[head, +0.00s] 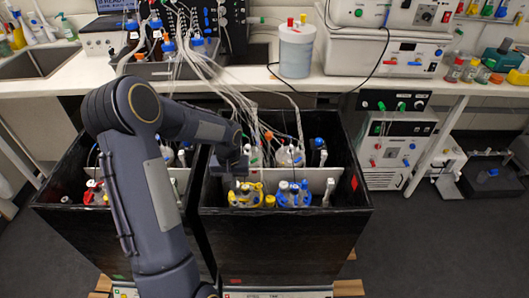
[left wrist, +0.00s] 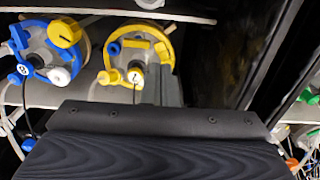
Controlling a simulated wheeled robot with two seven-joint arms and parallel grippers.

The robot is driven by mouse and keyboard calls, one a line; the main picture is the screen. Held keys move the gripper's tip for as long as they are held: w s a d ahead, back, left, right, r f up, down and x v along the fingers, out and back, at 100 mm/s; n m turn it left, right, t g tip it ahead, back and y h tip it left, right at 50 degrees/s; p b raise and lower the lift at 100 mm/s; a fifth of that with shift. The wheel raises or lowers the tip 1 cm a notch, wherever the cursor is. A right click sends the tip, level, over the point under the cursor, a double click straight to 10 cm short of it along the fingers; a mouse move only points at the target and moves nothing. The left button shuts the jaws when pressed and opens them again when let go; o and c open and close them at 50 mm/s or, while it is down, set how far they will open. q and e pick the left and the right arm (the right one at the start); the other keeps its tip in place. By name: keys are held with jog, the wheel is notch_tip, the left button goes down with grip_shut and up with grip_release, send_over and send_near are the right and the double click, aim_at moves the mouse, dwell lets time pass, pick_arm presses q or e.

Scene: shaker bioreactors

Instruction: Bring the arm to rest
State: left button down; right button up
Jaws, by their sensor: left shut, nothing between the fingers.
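My left arm (head: 150,185) comes in from the lower left and bends over the black shaker boxes. My left gripper (head: 239,172) is above the right box, close to its dividing wall, pointing down and shut with nothing in it. In the left wrist view the dark gripper body (left wrist: 155,140) fills the bottom; its fingertips are not clear. Below it are a yellow-ringed vessel (left wrist: 137,60) and a blue-ringed vessel (left wrist: 42,58), which also show in the head view as the yellow vessel (head: 245,196) and the blue vessel (head: 293,194). My right gripper is not in view.
The right black box (head: 285,238) has high walls and holds several tubed vessels. Tubes (head: 235,95) hang from the bench into it. A left box (head: 75,225) stands beside it, partly behind my arm. The bench (head: 345,84) runs behind.

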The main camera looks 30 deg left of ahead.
pick_arm(q)
jog(key=s+d+r+m+t, duration=0.1)
jog(key=s+d+r, duration=0.25)
jog(key=r, duration=0.25)
jog(key=s+d+r+t, duration=0.1)
jog(key=s+d+r, duration=0.25)
jog(key=r, duration=0.35)
jog(key=s+d+r+m+t+h, duration=0.1)
jog(key=s+d+r+h, duration=0.1)
jog(key=s+d, duration=0.3)
jog(key=s+d+r+m+t+h, duration=0.1)
jog(key=s+d+r+m+t, duration=0.1)
jog(key=s, duration=0.7)
jog(key=d+r, duration=0.1)
jog(key=d, duration=0.1)
jog(key=shift+d+t+h, duration=0.3)
jog(key=shift+d+h, duration=0.1)
